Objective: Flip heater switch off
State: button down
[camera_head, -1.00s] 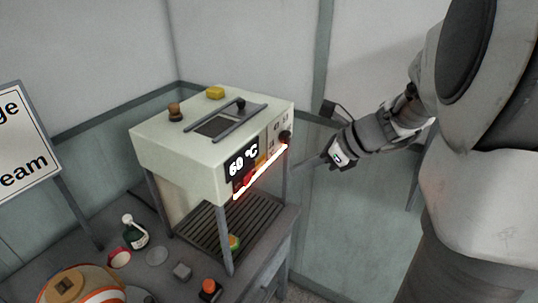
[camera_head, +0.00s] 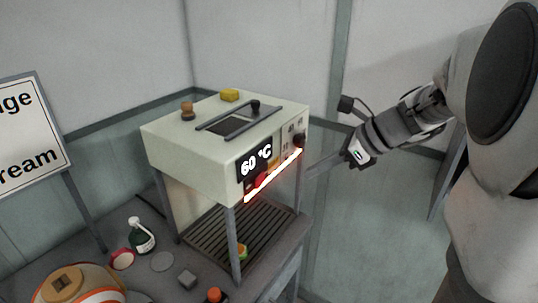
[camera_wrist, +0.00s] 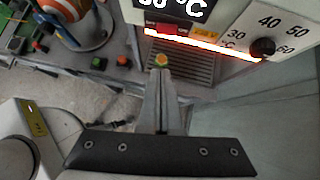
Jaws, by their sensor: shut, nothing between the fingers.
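The white heater box (camera_head: 185,150) stands on posts, its front display (camera_head: 257,160) reading 60 °C. Below the display are a red switch (camera_head: 262,179) and a yellow one beside it, also seen as the red switch (camera_wrist: 157,29) and the yellow switch (camera_wrist: 201,37) in the wrist view. I cannot read which is the heater's. A bright orange-red strip (camera_wrist: 200,42) glows along the panel's lower edge. My gripper (camera_head: 309,171) is to the right of the box, apart from the panel. Its fingers (camera_wrist: 161,76) are together and empty, below the switches in the wrist view.
A black knob (camera_wrist: 262,48) with temperature marks is at the panel's right end. A green bottle (camera_head: 140,236) and an orange button (camera_head: 214,295) are on the table. Floor space right of the table is clear.

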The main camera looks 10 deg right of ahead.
aim_at(260, 180)
jog(key=w+a+r+x, duration=0.1)
jog(key=r+x, duration=0.1)
jog(key=x, duration=1)
jog(key=shift+a, duration=0.35)
